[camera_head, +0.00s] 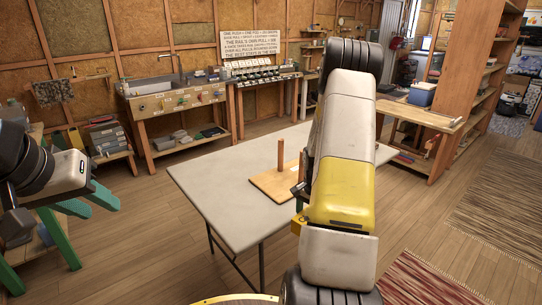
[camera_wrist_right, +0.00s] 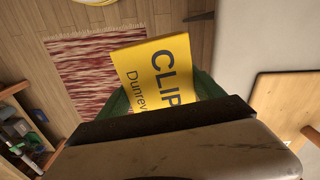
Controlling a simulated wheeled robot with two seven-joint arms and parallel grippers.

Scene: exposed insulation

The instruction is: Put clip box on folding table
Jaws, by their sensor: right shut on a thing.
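The clip box (camera_wrist_right: 160,72), yellow with dark "CLIP" lettering, is held between the green fingers of my right gripper (camera_wrist_right: 163,95) in the right wrist view. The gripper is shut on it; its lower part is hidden. In the head view my right arm hides the box and gripper. The folding table (camera_head: 215,190), with a pale grey top and thin dark legs, stands in the middle of the head view. Its top also shows at the right of the wrist view (camera_wrist_right: 262,45), beside the box. My left gripper (camera_head: 100,205) is left of the table, its green fingers apart and empty.
A wooden board with an upright peg (camera_head: 281,158) lies on the table, partly behind my right arm. The table's left part is bare. Workbenches (camera_head: 170,105) line the back wall. A wooden shelf unit (camera_head: 485,75) stands right. A red rug (camera_head: 425,280) lies front right.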

